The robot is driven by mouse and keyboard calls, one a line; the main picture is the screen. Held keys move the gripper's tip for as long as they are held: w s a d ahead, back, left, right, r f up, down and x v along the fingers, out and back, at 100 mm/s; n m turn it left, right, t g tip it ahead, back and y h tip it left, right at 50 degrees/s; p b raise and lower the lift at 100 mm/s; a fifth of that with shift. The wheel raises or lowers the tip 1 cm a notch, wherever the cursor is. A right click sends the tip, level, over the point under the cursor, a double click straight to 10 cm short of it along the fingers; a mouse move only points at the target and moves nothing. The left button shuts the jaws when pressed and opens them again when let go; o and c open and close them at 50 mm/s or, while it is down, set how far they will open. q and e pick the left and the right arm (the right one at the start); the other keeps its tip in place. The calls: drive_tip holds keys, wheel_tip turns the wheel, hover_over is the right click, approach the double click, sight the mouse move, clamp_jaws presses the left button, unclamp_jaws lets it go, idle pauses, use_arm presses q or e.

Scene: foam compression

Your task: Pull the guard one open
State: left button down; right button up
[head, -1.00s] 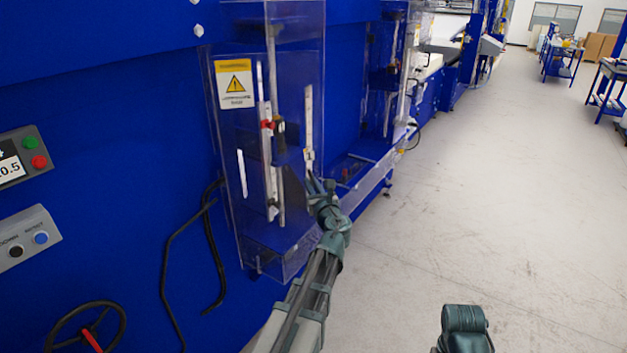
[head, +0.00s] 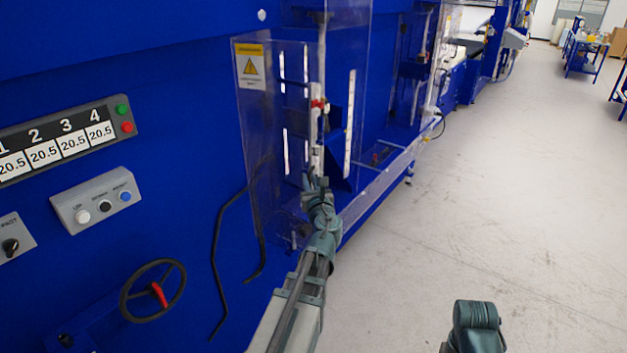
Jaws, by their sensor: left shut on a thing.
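Guard one (head: 262,120) is a tall clear panel on the near side of the blue machine, with a yellow warning label at its upper left. It stands at an angle to the machine front. My left gripper (head: 315,182) is shut at the lower right part of the guard, on what looks like its pale handle (head: 316,158). The fingertips are small here, and the exact contact is hard to see. Of my right arm only a link shows at the bottom; its gripper is out of view.
A display (head: 60,142), a grey button box (head: 97,200) and a handwheel (head: 152,290) with a red grip are on the machine at left. Another clear guard (head: 415,75) stands farther along.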

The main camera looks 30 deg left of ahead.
use_arm(q)
drive_tip(key=shift+a, duration=0.15)
drive_tip(key=c, duration=1.2)
unclamp_jaws()
drive_tip(key=shift+o, duration=0.2)
